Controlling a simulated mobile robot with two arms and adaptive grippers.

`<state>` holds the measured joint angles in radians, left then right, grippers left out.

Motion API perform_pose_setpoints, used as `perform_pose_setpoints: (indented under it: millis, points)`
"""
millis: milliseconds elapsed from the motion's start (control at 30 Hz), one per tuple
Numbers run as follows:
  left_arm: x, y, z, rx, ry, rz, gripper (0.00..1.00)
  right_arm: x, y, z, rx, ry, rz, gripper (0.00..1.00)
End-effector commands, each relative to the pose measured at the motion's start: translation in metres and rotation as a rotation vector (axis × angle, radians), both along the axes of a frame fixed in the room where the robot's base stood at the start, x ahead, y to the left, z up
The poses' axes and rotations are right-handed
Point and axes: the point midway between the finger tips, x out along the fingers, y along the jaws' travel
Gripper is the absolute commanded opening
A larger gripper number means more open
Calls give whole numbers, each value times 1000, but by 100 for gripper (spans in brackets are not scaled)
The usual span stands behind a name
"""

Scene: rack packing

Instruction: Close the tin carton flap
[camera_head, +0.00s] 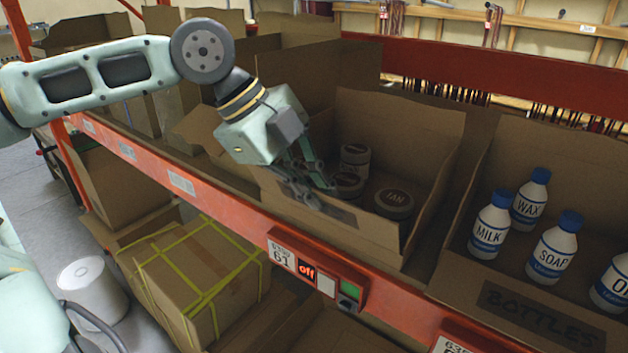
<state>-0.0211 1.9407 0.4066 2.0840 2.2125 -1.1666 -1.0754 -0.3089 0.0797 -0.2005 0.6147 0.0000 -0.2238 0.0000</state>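The tin carton (376,235) is an open brown box on the orange shelf. Several grey tins stand inside it, including one with a dark lid lettered "TAN" or similar (394,203). Its back flap (405,125) stands up behind the tins. My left gripper (312,188) reaches in from the left, fingers pointing down at the carton's front left edge. It hides part of that edge and some tins. Whether it touches the cardboard, and how far its fingers are apart, I cannot tell. My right gripper is out of view.
To the right stands an open carton marked "BOTTLES" (541,318) with several white bottles. More open cartons (215,75) stand behind and left. A taped box (200,275) sits below.

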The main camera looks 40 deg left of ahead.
Motion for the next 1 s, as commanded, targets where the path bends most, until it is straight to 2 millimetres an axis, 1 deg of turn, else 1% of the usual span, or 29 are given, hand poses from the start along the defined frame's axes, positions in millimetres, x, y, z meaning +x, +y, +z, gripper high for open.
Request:
perform_pose_setpoints:
  millis: [33, 167, 500, 700, 1000]
  points:
    - [3, 0, 0, 6, 47, 3, 0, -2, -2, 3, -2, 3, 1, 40]
    - [9, 0, 1, 6, 139, 3, 0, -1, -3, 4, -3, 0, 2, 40]
    - [23, -1, 3, 9, 331, 0, 0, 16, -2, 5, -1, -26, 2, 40]
    - [27, -1, 3, 11, 391, 0, 0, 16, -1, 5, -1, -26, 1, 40]
    - [28, -1, 3, 13, 413, 1, 0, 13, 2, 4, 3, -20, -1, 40]
